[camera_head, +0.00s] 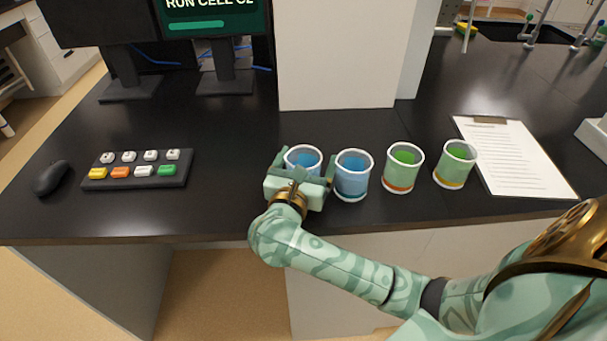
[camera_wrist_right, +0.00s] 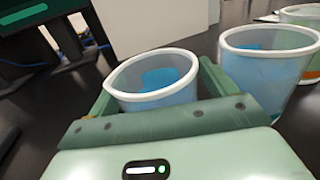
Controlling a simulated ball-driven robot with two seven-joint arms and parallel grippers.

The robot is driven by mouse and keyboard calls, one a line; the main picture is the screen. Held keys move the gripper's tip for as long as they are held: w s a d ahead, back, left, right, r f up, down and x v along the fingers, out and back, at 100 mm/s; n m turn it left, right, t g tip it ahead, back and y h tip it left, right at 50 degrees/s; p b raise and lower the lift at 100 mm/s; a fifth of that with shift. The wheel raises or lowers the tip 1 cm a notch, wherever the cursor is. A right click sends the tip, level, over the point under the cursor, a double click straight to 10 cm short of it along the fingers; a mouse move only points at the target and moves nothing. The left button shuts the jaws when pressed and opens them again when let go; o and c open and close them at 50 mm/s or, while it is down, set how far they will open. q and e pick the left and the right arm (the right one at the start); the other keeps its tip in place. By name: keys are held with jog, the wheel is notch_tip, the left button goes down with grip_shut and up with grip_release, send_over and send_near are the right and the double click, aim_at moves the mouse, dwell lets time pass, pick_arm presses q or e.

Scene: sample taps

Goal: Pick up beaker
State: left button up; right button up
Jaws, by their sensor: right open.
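Several beakers stand in a row on the black bench. The leftmost beaker (camera_head: 303,157) holds blue liquid, and it also shows in the right wrist view (camera_wrist_right: 152,80). My right gripper (camera_head: 303,165) is open around this beaker, with one finger on each side; whether the fingers touch it I cannot tell. Its lower part is hidden by the gripper. A second blue beaker (camera_head: 353,175) stands just right of the gripper, close to its right finger. Two beakers with green liquid, one with an orange base (camera_head: 402,170) and one with a yellow base (camera_head: 454,167), stand further right. My left gripper is not in view.
A button panel (camera_head: 138,183) and a black mouse (camera_head: 51,178) lie to the left. A white block (camera_head: 340,55) rises behind the beakers. A clipboard with paper (camera_head: 515,155) lies to the right. Bare bench lies between the panel and the gripper.

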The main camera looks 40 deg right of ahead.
jog(key=c, duration=1)
jog(key=shift+r, duration=0.1)
jog(key=shift+c, duration=0.2)
